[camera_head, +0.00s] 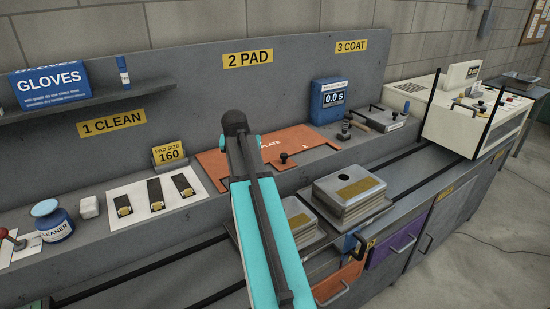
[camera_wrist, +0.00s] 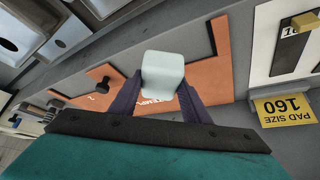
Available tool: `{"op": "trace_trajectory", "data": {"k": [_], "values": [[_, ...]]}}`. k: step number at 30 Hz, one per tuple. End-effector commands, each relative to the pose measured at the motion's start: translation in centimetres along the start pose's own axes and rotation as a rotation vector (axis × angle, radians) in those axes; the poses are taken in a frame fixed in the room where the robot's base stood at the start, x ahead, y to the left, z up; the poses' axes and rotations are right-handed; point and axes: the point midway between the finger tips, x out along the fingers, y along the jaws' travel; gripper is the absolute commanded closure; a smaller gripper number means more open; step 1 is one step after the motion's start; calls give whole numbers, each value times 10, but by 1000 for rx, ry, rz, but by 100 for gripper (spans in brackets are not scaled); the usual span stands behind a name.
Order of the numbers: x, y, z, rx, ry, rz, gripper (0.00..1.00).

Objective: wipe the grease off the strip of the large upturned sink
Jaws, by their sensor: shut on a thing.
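My gripper (camera_wrist: 160,92) is shut on a pale, whitish wipe block (camera_wrist: 163,75) in the wrist view. It is held over the orange plate area, away from the sinks. In the head view my teal arm hides the gripper. The larger grey upturned sink (camera_head: 335,195) sits at the right of my arm, with a dark hole and a yellow-brown strip (camera_head: 358,188) on top. A smaller grey sink (camera_head: 300,232) stands beside it, partly hidden by my arm, also with a brownish strip. Parts of grey sinks show at the wrist view's upper left.
The orange plate (camera_head: 210,163) lies behind my arm. Left are a white sheet (camera_head: 130,215) with several dark pads, a white block (camera_head: 89,207) and a blue cleaner jar (camera_head: 52,222). The PAD SIZE sign (camera_wrist: 285,108) stands nearby. A timer (camera_head: 328,100) and white machine (camera_head: 475,110) are at right.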

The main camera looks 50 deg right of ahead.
Motion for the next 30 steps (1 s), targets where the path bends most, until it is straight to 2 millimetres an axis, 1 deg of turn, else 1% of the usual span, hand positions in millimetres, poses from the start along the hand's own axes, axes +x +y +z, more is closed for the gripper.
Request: {"op": "trace_trajectory", "data": {"k": [1,5,6,11,12,15,20,24,30], "values": [[-4,-19,11,-34,1,-22,75],[-17,-63,34,-118,2,-73,75],[-21,-76,41,-145,2,-90,75],[-37,-125,73,-248,4,-152,75],[-42,-137,81,-275,5,-169,75],[-54,-165,103,-339,7,-208,75],[-74,-207,140,-443,11,-272,75],[-92,-240,175,-532,15,-328,75],[-119,-279,223,-654,22,-404,75]]}}
